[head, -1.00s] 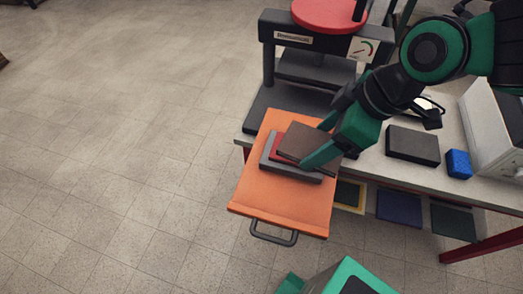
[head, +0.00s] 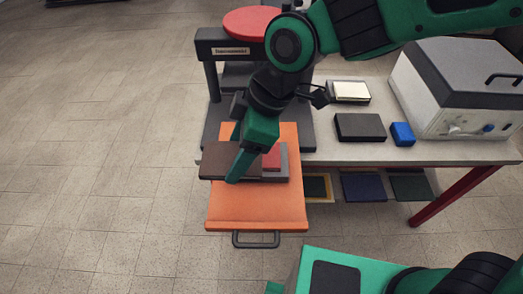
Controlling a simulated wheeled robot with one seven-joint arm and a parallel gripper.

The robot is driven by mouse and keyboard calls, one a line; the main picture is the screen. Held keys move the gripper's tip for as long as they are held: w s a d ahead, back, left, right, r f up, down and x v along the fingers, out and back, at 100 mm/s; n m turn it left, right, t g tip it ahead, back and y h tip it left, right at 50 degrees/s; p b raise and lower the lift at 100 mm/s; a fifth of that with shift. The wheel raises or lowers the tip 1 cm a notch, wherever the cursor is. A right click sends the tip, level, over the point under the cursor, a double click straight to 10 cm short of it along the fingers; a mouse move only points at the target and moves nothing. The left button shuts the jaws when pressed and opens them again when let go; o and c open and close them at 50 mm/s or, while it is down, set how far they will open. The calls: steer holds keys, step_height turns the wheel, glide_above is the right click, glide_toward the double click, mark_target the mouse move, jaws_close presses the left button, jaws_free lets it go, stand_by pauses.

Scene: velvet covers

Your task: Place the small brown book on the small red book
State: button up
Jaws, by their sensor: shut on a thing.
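The small brown book (head: 217,161) is held flat in my gripper (head: 238,158), which is shut on it. The book lies over the left part of the orange board (head: 257,211) and sticks out past its left edge. The small red book (head: 272,157) lies on a grey book (head: 283,165) on the orange board. Its right part shows to the right of my gripper; its left part is hidden by the gripper and the brown book. I cannot tell whether the brown book touches the books below.
A black press with a red round top (head: 252,24) stands behind the board. On the table (head: 440,152) to the right are a dark book (head: 360,127), a blue block (head: 402,134), a pale-topped book (head: 349,91) and a grey-white machine (head: 450,85). Several books lie on a lower shelf.

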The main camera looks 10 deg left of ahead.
steer(key=w+f, duration=0.2)
steer(key=w, duration=0.1)
steer(key=w+d+f, duration=0.1)
steer(key=w+f, duration=0.1)
steer(key=w, duration=0.2)
steer(key=w+d+f, duration=0.1)
steer(key=w+f, duration=0.2)
steer(key=w, duration=0.1)
steer(key=shift+w+d, duration=0.1)
steer(key=shift+d, duration=0.05)
steer(key=shift+f, duration=1.95)
steer(key=shift+f, duration=0.15)
steer(key=o, duration=1.1)
steer(key=v, duration=1.2)
